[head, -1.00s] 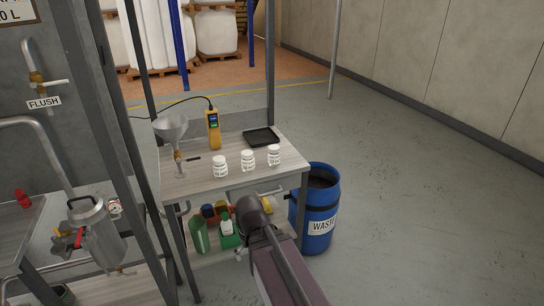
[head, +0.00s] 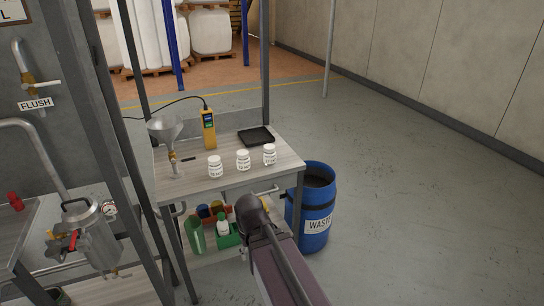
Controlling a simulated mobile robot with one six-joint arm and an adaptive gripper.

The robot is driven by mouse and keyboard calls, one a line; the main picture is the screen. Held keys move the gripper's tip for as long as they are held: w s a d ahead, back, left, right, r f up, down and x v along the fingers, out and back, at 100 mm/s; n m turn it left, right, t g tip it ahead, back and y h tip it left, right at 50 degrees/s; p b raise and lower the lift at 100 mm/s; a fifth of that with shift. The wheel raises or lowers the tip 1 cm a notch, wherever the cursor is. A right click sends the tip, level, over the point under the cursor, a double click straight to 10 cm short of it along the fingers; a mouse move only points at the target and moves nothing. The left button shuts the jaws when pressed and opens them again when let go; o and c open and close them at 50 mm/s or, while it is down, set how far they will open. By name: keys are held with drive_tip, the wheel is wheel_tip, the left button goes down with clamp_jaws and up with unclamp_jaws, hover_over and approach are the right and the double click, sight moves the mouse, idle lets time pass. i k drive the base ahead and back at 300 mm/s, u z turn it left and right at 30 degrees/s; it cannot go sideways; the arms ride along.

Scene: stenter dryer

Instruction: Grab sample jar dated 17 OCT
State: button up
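Three white sample jars with printed labels stand upright in a row on the small table (head: 225,180): a left jar (head: 215,167), a middle jar (head: 243,160) and a right jar (head: 270,154). The label print is too small to read, so I cannot tell which is dated 17 OCT. My arm reaches in from the bottom of the head view, in front of the table. My gripper's fingers cannot be made out, and the arm is apart from the jars in the picture.
A funnel on a stand (head: 165,130), a yellow handheld meter (head: 208,130) and a black tray (head: 255,137) are on the table. A blue waste drum (head: 317,220) stands at its right. Bottles sit on the lower shelf. Steel posts rise at left; floor is open at right.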

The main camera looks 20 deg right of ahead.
sight(270, 153)
drive_tip(key=z, duration=0.05)
drive_tip(key=i, duration=0.65)
drive_tip(key=u, duration=0.05)
drive_tip(key=k, duration=0.15)
drive_tip(key=z, duration=2.65)
drive_tip(key=i, duration=0.2)
drive_tip(key=z, duration=0.05)
